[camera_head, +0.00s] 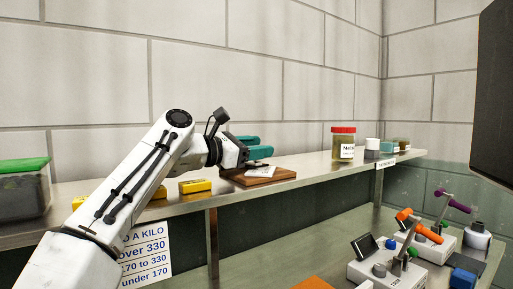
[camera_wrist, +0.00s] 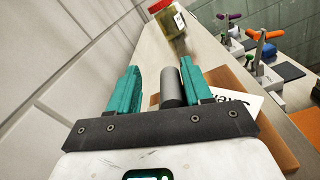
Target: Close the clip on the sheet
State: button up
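A brown board (camera_head: 284,176) lies on the shelf with a white sheet (camera_head: 262,172) on it. In the wrist view the board (camera_wrist: 282,143) and the printed sheet (camera_wrist: 240,105) show beyond and right of my fingers. My gripper (camera_head: 258,147) is over the board, with its teal fingers apart. In the wrist view a grey cylindrical part (camera_wrist: 171,88), which may belong to the clip, shows between the fingers (camera_wrist: 160,70), closer to the right one. I cannot tell whether they touch it. The rest of the clip is hidden.
A red-lidded jar (camera_head: 343,144) stands further right on the shelf (camera_head: 315,162), with small blocks beyond it. Yellow blocks (camera_head: 195,186) and a green-lidded tub (camera_head: 22,188) are at left. Devices with coloured levers (camera_head: 405,245) stand on the lower bench. The wall is close behind.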

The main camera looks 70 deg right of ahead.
jog(key=shift+a, duration=0.1)
jog(key=v, duration=1)
jog(key=shift+w+a+b, duration=0.25)
jog(key=shift+w+b, duration=0.05)
jog(key=shift+b, duration=0.05)
